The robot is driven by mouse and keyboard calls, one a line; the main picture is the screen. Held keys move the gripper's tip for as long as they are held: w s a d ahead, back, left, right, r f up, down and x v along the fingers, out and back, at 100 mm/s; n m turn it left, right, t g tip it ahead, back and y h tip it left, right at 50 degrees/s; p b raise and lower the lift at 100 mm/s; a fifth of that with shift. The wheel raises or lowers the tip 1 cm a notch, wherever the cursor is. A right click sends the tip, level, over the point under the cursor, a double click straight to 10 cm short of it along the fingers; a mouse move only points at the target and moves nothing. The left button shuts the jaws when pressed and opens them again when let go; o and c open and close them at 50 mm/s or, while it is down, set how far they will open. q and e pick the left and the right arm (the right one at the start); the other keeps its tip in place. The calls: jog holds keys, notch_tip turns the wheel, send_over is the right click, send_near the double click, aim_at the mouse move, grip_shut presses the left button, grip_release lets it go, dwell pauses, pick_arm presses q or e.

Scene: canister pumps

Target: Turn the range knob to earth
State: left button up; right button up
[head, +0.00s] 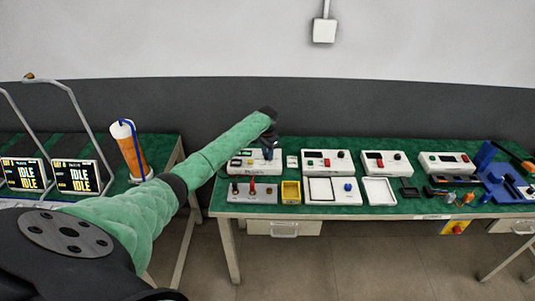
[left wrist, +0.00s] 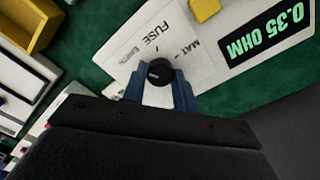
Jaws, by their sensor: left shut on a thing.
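The range knob (left wrist: 159,71) is a small black round knob on a white meter panel in the left wrist view. Labels "FUSE" and "MAT" are printed near it, and a dark display (left wrist: 268,40) reads "0.35 OHM" in green. My left gripper (left wrist: 160,88) has its blue fingers on either side of the knob and is shut on it. In the head view, my left gripper (head: 269,146) reaches down onto the white meter (head: 243,165) at the left end of the green bench and hides the knob. My right gripper is not in view.
A grey box with posts (head: 252,195), a yellow bin (head: 291,192) and a white tray (head: 380,191) stand in the front row. More white instruments (head: 327,163) stand to the right. A yellow bin wall (left wrist: 38,38) shows in the left wrist view. Pumps reading "IDLE" (head: 77,177) stand left.

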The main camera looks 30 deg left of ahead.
pick_arm(q)
jog(key=o, duration=1)
jog(key=shift+c, duration=0.2)
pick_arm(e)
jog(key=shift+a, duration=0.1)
pick_arm(q)
jog(key=shift+r, duration=0.3)
notch_tip(320, 180, up, 6)
jog(key=b, duration=0.2)
jog(key=shift+a+f+b, duration=0.15)
jog(key=shift+b, duration=0.2)
jog(key=shift+r, duration=0.75)
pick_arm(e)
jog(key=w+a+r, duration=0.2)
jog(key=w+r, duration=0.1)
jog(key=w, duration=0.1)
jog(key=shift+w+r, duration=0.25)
